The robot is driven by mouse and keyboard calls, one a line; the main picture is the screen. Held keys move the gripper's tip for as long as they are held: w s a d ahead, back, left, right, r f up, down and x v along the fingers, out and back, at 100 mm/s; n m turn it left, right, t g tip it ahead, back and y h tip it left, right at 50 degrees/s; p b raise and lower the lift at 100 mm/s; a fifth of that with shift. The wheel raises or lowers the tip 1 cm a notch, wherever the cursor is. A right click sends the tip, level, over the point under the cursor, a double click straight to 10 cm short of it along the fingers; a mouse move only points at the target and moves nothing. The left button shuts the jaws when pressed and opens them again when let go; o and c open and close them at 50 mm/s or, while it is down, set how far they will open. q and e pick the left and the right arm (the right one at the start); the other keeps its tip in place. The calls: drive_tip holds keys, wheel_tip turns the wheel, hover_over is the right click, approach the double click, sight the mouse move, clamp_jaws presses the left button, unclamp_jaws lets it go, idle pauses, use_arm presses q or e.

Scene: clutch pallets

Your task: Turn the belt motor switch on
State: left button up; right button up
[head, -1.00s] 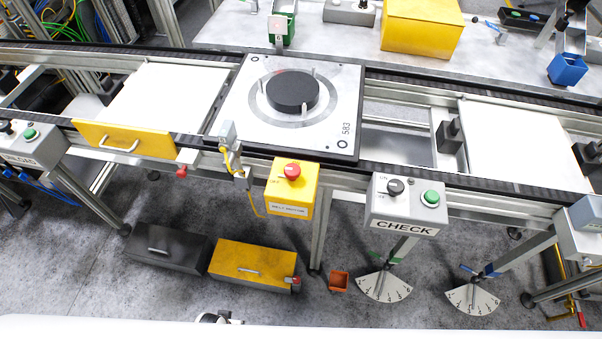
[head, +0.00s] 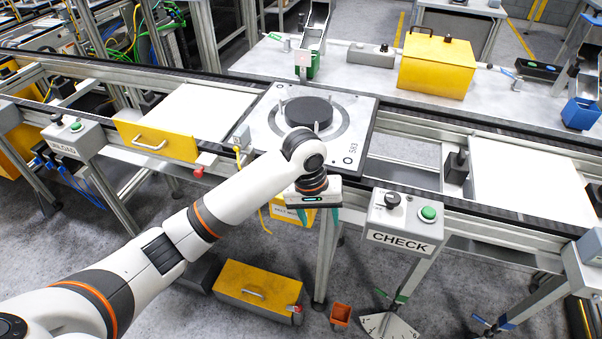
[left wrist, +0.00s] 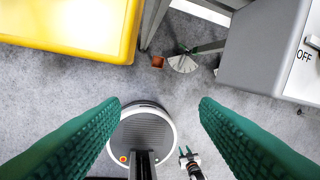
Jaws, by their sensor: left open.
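The yellow box (head: 287,212) on the conveyor's front rail has a white label that seems to read belt motor. My left gripper hides most of it, including the red button on top. In the left wrist view a yellow box (left wrist: 75,28) fills the top left. My left gripper (head: 318,212) points down in front of the rail, between the yellow box and the grey CHECK box (head: 398,222). Its green fingers are apart and empty, as the left wrist view (left wrist: 160,108) shows. The CHECK box has a black knob (head: 393,199) and a green button (head: 428,213).
A pallet (head: 356,122) with a black disc sits on the belt behind the gripper. A yellow drawer front (head: 157,140) with a handle is on the left. A yellow case (head: 257,290) and a small orange bin (head: 341,316) are on the floor. An OFF marking shows in the left wrist view.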

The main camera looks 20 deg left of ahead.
use_arm(q)
drive_tip(key=w+a+r+n+y, duration=0.1)
drive_tip(key=w+a+r+n, duration=0.25)
drive_tip(key=r, duration=0.45)
drive_tip(key=w+a+r+n+y, duration=0.1)
drive_tip(key=w+a+r+n, duration=0.3)
drive_tip(key=r, duration=0.3)
drive_tip(key=shift+m+g, duration=0.4)
drive_tip(key=shift+m, duration=0.05)
drive_tip(key=f, duration=0.4)
drive_tip(key=f+p, duration=0.1)
drive_tip(key=f, duration=0.2)
drive_tip(key=w+f+p, duration=0.1)
drive_tip(key=f, duration=0.3)
drive_tip(key=shift+w+a+f, duration=0.1)
drive_tip(key=shift+f, duration=0.2)
